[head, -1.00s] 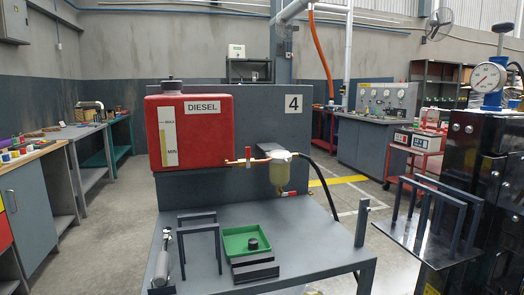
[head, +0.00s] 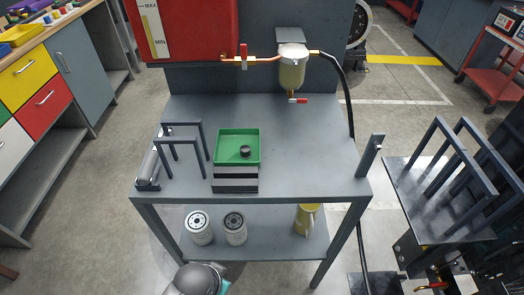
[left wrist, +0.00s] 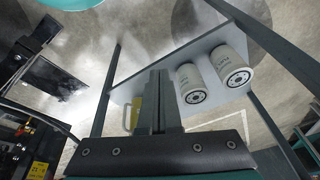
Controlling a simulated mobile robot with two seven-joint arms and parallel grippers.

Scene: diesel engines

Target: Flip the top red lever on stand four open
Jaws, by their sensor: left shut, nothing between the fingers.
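The top red lever (head: 243,57) sits on the copper fuel pipe between the red diesel tank (head: 190,25) and the filter bowl (head: 292,70). It stands upright, across the pipe. A second, lower red lever (head: 298,101) lies sideways under the bowl. A rounded dark part of my arm (head: 198,280) shows at the bottom of the head view, low in front of the stand. My left gripper (left wrist: 158,75) shows in the left wrist view, shut and empty, near the stand's lower shelf and well away from the levers. My right gripper is not in view.
The grey bench top (head: 300,150) carries a green tray (head: 225,135), dark frames (head: 182,135) and a hand pump (head: 148,170). White filters (head: 199,228) and a yellow jug (head: 306,220) stand on the lower shelf. A black hose (head: 347,95) hangs right of the bowl.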

